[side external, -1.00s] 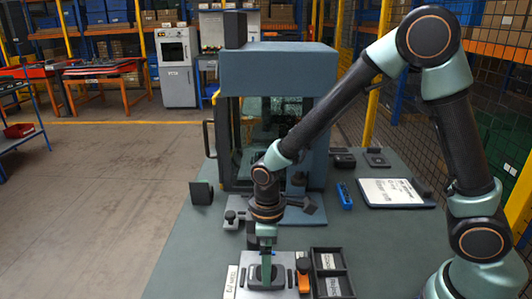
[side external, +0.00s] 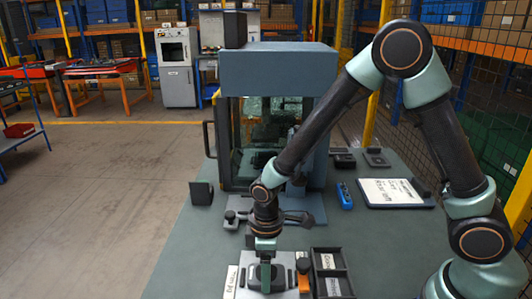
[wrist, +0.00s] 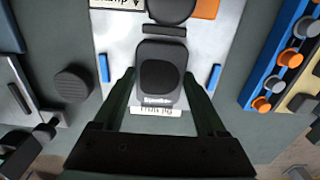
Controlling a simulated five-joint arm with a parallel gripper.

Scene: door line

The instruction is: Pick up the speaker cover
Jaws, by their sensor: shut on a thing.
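The speaker cover (wrist: 160,75) is a dark rounded rectangle with a darker oval middle and white lettering on its near edge. In the wrist view it lies between the two fingers of my gripper (wrist: 160,80), which is shut on its left and right sides. In the side external view my gripper (side external: 266,277) points straight down at the cover, whose dark edges show around the finger. The cover is over a silver plate (wrist: 225,45) with a white label (wrist: 155,111) at its near edge. I cannot tell whether the cover touches the plate.
Blue pins (wrist: 103,68) flank the cover on the plate. Black bins (side external: 330,265) and an orange part (side external: 303,265) stand to the right. A big blue-grey enclosure (side external: 277,70) stands behind. A blue rack with orange and grey knobs (wrist: 285,50) is at the right.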

